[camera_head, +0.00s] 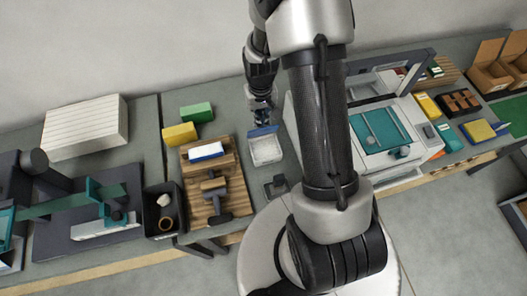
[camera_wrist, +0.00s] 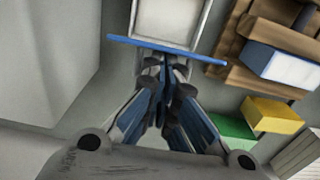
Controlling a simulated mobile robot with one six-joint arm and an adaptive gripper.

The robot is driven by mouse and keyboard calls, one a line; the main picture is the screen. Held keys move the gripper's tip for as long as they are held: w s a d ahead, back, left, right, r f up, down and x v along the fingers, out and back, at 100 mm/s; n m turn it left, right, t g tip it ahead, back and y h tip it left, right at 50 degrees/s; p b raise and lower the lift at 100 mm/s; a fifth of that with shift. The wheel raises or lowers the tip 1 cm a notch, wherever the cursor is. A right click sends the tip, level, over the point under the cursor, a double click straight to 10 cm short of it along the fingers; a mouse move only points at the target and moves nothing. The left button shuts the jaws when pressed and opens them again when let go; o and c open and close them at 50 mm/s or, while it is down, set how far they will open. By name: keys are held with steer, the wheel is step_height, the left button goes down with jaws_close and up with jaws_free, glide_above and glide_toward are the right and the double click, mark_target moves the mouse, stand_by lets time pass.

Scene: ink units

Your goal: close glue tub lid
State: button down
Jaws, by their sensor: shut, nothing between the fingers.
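The glue tub (camera_head: 267,151) is a pale, square, open-topped box on the grey bench, left of my arm. Its blue lid (camera_head: 263,131) stands raised along the tub's wall-side edge. In the wrist view the tub (camera_wrist: 168,20) is at the top, and the lid (camera_wrist: 190,53) shows nearly edge-on as a thin blue bar. My gripper (camera_head: 262,117) is just behind the lid, on the wall side. In the wrist view its fingertips (camera_wrist: 164,72) are together and empty, close to the lid. I cannot tell whether they touch it.
Left of the tub is a wooden board (camera_head: 222,177) with a blue-and-white block (camera_head: 206,151) on it. Yellow (camera_head: 180,134) and green (camera_head: 196,113) blocks lie behind. A white machine with a teal panel (camera_head: 379,129) stands to the right. A small dark item (camera_head: 276,186) sits in front.

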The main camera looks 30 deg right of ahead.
step_height(320, 180, up, 7)
steer(key=p, duration=0.4)
steer(key=shift+w+p, duration=0.35)
stand_by(1.1)
